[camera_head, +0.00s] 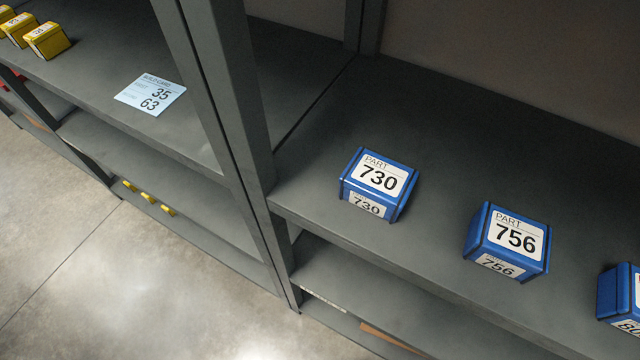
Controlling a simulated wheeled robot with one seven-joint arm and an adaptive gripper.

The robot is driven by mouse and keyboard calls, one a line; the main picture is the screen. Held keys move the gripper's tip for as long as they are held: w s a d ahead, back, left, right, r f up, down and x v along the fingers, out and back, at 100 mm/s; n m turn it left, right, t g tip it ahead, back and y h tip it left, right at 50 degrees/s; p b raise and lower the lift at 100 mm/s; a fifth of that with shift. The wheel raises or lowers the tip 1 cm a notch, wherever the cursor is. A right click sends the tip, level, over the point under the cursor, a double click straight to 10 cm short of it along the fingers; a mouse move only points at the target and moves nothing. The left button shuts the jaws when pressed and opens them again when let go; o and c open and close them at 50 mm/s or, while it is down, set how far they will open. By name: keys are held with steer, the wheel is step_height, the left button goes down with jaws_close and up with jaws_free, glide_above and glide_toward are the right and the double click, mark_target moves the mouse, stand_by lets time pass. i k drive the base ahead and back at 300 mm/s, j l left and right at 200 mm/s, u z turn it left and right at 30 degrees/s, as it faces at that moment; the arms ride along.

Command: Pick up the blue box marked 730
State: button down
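The blue box marked 730 (401,197) sits upright on the dark grey shelf (330,110), near its front edge and to the right of a grey shelf post. White labels reading "PART 730" show on its top and front faces. Nothing touches it or covers it. My gripper is not in view.
A blue box marked 756 (507,240) stands to the right, with another blue box (612,292) cut off at the right edge. A grey post (230,100) rises close left.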

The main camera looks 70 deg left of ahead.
mark_target(374, 183)
steer(key=j+u, duration=0.1)
steer(key=u, duration=2.15)
steer(key=j+z, duration=0.2)
steer(key=j, duration=0.25)
steer(key=j+z, duration=0.15)
steer(key=j, duration=0.25)
steer(key=k+j+z, duration=0.2)
steer(key=j, duration=0.2)
steer(key=j+z, duration=0.15)
steer(key=j, duration=0.3)
steer(key=k+j+z, duration=0.2)
steer(key=j, duration=0.2)
steer(key=j+z, duration=0.15)
steer(key=j, duration=0.25)
